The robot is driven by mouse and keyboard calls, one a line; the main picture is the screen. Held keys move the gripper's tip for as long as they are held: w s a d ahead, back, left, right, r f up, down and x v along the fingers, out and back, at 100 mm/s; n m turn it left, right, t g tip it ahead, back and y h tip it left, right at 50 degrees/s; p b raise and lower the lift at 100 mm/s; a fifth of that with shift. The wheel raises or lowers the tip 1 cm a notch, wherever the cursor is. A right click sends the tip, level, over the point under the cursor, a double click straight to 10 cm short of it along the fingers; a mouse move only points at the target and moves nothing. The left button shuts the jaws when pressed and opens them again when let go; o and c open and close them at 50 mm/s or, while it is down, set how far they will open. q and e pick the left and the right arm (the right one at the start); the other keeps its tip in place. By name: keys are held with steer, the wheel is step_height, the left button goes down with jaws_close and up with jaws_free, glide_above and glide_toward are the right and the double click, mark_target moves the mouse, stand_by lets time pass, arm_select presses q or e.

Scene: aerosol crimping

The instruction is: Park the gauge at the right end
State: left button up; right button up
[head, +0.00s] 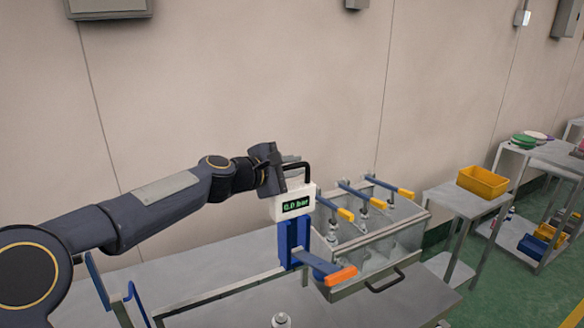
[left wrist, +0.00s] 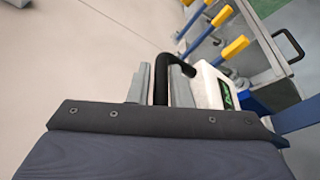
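The gauge (head: 296,206) is a white box with a green "0.0 bar" display and a black loop handle (head: 298,166) on top. It sits at the top of a blue upright (head: 290,243) at the back of the steel bench. My left gripper (head: 288,164) reaches in from the left at the handle. In the left wrist view, the black handle (left wrist: 161,78) lies between the two grey fingers (left wrist: 160,85), which look closed on it. The gauge (left wrist: 211,88) is just right of the fingers there. My right gripper is not in view.
A clear-sided box (head: 385,240) with several yellow-tipped levers stands right of the gauge. A blue lever with an orange end (head: 341,276) juts out in front. A yellow bin (head: 482,182) is on a side table at right.

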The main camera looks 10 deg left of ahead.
arm_select(q)
steer(key=o, duration=0.3)
steer(key=shift+d, duration=0.2)
steer(key=shift+f, duration=0.1)
steer(key=shift+a, duration=0.1)
steer(key=shift+s+a, duration=0.2)
steer(key=shift+s, duration=0.05)
steer(key=b+v, duration=0.2)
steer(key=v, duration=0.5)
